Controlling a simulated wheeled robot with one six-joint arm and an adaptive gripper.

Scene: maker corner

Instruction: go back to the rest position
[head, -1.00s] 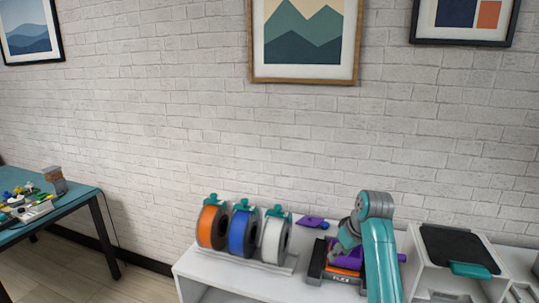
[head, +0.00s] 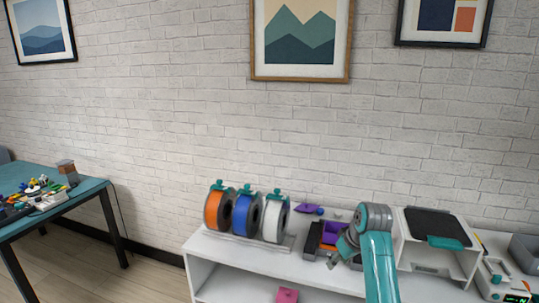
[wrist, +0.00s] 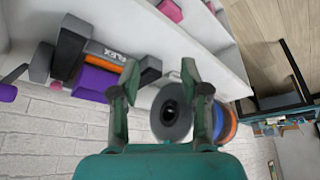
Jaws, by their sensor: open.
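My gripper (wrist: 160,85) is open and empty in the wrist view, its two fingers well apart. In the head view my arm reaches up in front of the white shelf (head: 205,246), and the gripper (head: 333,263) is small and partly hidden by the arm. The wrist view looks past the fingers at a spool (wrist: 173,112) and at a dark and orange bin marked FLEX (wrist: 88,46) with a purple block (wrist: 96,83) beside it. Neither finger visibly holds anything.
Orange (head: 214,209), blue (head: 242,215) and white (head: 272,218) spools stand on the shelf, left of my arm. A white box with a dark top (head: 436,228) stands to the right. A pink object (head: 287,295) is below. A teal table (head: 92,187) is at the left.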

